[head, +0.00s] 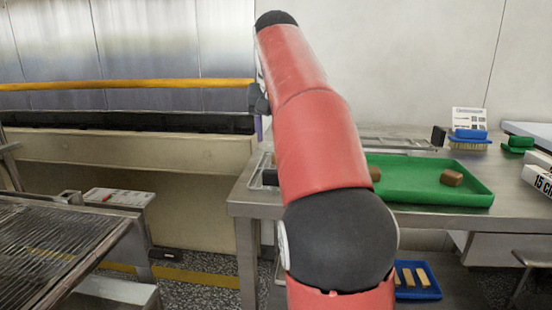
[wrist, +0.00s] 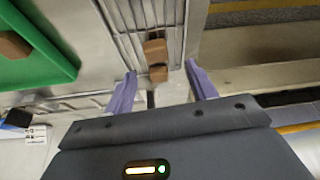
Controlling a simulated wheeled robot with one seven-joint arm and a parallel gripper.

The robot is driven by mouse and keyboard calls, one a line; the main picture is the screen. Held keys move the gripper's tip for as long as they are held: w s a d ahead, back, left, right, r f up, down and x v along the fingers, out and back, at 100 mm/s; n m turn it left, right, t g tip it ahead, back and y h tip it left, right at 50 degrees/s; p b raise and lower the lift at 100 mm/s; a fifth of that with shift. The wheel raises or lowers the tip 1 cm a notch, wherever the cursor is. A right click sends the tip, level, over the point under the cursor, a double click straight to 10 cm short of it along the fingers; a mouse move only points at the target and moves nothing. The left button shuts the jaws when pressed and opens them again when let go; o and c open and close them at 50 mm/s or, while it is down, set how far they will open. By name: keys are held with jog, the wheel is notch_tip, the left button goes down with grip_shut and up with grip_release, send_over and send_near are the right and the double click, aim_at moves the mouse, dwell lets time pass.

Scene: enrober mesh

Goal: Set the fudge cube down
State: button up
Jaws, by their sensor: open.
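In the wrist view, two brown fudge pieces (wrist: 155,48) (wrist: 158,74) sit close together on a wire rack (wrist: 125,18), one beyond the other. My gripper (wrist: 160,69) has its two purple fingers spread apart. The nearer piece shows between the fingertips, with clear space on both sides; I cannot tell how far beyond the tips it is. In the head view my red arm hides most of the gripper, leaving a purple finger (head: 258,128) at its left edge. The rack's left end (head: 262,165) shows beside the arm.
A green tray (head: 420,203) on the steel table holds brown cubes (head: 452,177) (head: 375,173). Blue brushes (head: 470,134) and a small sign (head: 468,117) stand behind it. A blue tray with pale bars (head: 418,290) is below. A mesh conveyor (head: 50,255) is at left.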

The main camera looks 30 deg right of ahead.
jog(key=x, duration=0.2)
jog(key=b+x, duration=0.1)
jog(key=x, duration=0.2)
jog(key=shift+s+d+f, duration=0.15)
jog(key=shift+f, duration=0.1)
jog(key=c, duration=0.9)
